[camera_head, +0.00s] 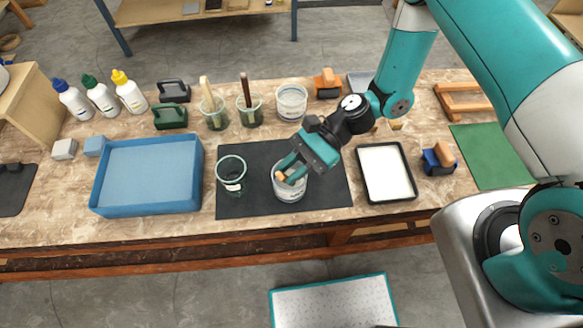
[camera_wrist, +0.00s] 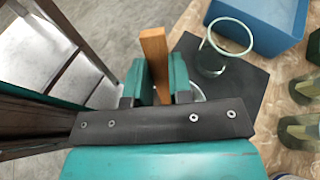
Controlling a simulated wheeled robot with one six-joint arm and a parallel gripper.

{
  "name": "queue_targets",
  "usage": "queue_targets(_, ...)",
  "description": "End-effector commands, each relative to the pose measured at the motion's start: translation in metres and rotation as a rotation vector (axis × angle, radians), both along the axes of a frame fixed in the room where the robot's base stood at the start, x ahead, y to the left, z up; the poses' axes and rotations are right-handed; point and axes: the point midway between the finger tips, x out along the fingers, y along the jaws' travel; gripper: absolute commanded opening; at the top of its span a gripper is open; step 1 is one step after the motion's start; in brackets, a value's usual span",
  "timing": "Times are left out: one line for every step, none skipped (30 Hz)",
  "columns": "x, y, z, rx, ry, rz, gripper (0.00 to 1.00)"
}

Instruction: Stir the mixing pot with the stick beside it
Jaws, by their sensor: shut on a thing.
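The mixing pot (camera_head: 290,188) is a pale round container with a label, standing on the black mat (camera_head: 325,180). My gripper (camera_head: 291,167) is directly over the pot with its fingers at the rim. It is shut on the light wooden stick (camera_wrist: 154,55), whose end shows between the fingers. In the head view a bit of the stick (camera_head: 281,176) shows at the pot's mouth. How deep the stick reaches is hidden by the fingers and the pot wall. In the wrist view the fingers cover most of the pot.
A clear glass cup (camera_head: 231,172) stands close left of the pot. A blue tray (camera_head: 148,175) lies further left and a white-filled black tray (camera_head: 386,171) to the right. Jars with brushes (camera_head: 213,112) and a clear tub (camera_head: 291,101) stand behind.

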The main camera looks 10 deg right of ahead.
Motion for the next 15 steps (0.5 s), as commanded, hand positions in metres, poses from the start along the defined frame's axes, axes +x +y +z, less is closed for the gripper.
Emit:
queue_targets(0.0, 0.0, 0.001, 0.0, 0.0, 0.0, 0.0)
queue_targets(0.0, 0.0, 0.002, 0.0, 0.0, 0.0, 0.0)
queue_targets(-0.001, 0.001, 0.004, 0.0, 0.0, 0.0, 0.0)
queue_targets(-0.001, 0.001, 0.006, 0.0, 0.0, 0.0, 0.0)
queue_targets(-0.002, 0.001, 0.009, 0.0, 0.0, 0.0, 0.0)
queue_targets(-0.003, 0.002, 0.013, 0.0, 0.0, 0.001, 0.0)
queue_targets(-0.004, 0.003, 0.015, 0.0, 0.0, 0.001, 0.0)
queue_targets(-0.005, 0.003, 0.018, 0.0, 0.0, 0.001, 0.0)
queue_targets(-0.006, 0.004, 0.021, 0.0, 0.0, 0.001, 0.0)
queue_targets(-0.007, 0.004, 0.023, 0.0, 0.0, 0.001, 0.0)
queue_targets(-0.008, 0.005, 0.026, 0.001, 0.001, 0.001, 0.0)
queue_targets(-0.009, 0.005, 0.029, 0.001, 0.001, 0.001, 0.0)
queue_targets(-0.01, 0.006, 0.031, 0.001, 0.001, 0.001, 0.0)
queue_targets(-0.011, 0.007, 0.033, 0.0, 0.0, 0.001, 0.0)
queue_targets(-0.012, 0.007, 0.036, 0.0, 0.0, 0.001, 0.0)
